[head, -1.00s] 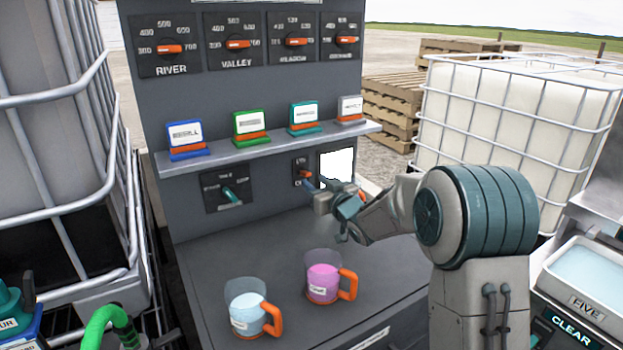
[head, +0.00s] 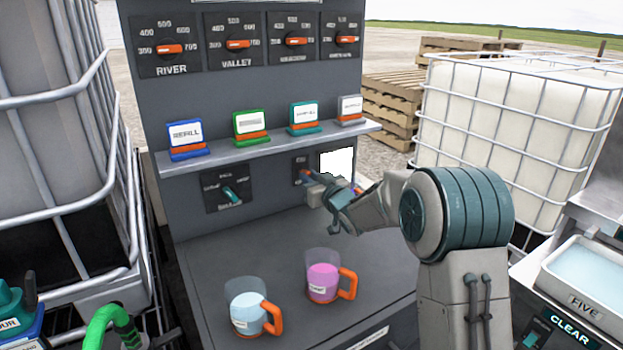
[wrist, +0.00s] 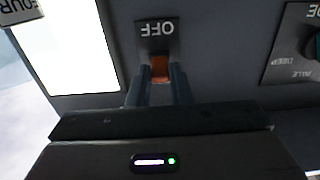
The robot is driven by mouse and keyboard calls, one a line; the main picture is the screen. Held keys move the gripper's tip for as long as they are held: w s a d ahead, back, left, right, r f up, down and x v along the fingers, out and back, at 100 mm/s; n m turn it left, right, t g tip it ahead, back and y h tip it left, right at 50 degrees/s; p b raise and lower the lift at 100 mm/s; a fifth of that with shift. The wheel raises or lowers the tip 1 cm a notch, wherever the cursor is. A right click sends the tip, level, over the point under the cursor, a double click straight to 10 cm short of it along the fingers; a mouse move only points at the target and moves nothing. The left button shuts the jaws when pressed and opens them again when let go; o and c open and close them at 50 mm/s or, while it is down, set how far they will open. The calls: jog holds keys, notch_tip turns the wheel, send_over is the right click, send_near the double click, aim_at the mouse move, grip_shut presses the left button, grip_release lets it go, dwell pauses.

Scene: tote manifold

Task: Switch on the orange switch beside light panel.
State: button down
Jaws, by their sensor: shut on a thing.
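The orange switch (wrist: 160,68) shows in the wrist view on a dark plate with the word OFF upside down. My gripper (wrist: 159,80) has a finger on each side of the switch and is shut on it. The white light panel (wrist: 65,45) is just left of the switch plate there. In the head view, my gripper (head: 311,181) reaches the grey console's upright face, left of the light panel (head: 337,162). My fingers and wrist partly hide the switch there.
A shelf (head: 270,143) with several small signs runs above the switch. A teal knob (head: 231,195) is to the left. A blue-filled mug (head: 249,310) and a pink-filled mug (head: 322,280) stand on the console top below my arm. A caged tank (head: 515,130) is at right.

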jog(key=r+g+p, duration=0.1)
jog(key=p, duration=0.2)
jog(key=shift+r+h, duration=0.1)
jog(key=shift+h, duration=0.2)
jog(key=g+p, duration=0.1)
jog(key=p, duration=0.2)
jog(key=shift+w+r+h, duration=0.1)
jog(key=shift+r+h, duration=0.1)
jog(key=shift+h, duration=0.1)
jog(key=shift+a+p, duration=0.1)
jog(key=shift+p, duration=0.7)
jog(key=shift+f+g, duration=0.1)
jog(key=shift+g, duration=0.2)
jog(key=c, duration=1.3)
grip_release()
jog(key=v, duration=1.3)
jog(key=shift+s+b, duration=0.3)
jog(key=shift+s, duration=0.1)
